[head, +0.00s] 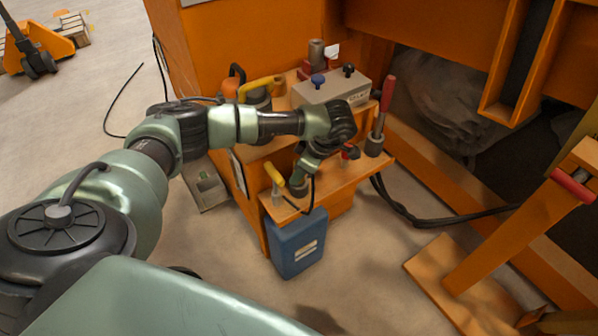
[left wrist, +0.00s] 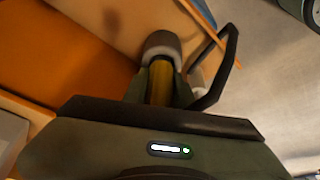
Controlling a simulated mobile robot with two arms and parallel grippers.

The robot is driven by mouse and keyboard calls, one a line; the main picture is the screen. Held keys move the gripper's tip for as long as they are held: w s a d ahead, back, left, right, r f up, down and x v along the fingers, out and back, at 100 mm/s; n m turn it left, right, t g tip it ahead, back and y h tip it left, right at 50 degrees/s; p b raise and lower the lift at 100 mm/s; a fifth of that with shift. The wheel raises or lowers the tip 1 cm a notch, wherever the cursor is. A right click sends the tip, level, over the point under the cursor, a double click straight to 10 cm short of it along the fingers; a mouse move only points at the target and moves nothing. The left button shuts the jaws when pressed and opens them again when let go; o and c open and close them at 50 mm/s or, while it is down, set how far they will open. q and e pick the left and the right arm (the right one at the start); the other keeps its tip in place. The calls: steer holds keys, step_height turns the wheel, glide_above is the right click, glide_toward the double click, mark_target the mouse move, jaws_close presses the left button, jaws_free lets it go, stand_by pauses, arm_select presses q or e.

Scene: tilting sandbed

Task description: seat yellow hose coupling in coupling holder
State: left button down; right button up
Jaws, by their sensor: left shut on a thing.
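My left gripper (head: 299,178) points down over the lower orange shelf, close above a grey round cup (head: 298,188) that looks like the coupling holder. In the left wrist view the gripper (left wrist: 161,90) is shut on the yellow hose coupling (left wrist: 161,83). The coupling's far end meets the grey round cup (left wrist: 162,44). I cannot tell how deep it sits in it. In the head view the gripper hides the coupling. My right gripper is not in view.
A yellow-handled fitting (head: 272,174) stands just left of the gripper on the shelf (head: 331,184). A red-handled lever (head: 385,95) stands to the right. A grey control box (head: 330,90) is behind. A blue canister (head: 297,245) is below the shelf's front.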

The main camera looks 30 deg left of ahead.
arm_select(q)
steer(key=shift+f, duration=0.1)
steer(key=c, duration=1.1)
jaws_free()
steer(key=shift+o, duration=0.2)
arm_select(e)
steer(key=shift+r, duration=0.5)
arm_select(q)
steer(key=p+v, duration=0.1)
steer(key=v, duration=0.6)
steer(key=shift+r, duration=0.4)
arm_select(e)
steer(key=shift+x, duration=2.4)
arm_select(q)
steer(key=shift+d, duration=0.15)
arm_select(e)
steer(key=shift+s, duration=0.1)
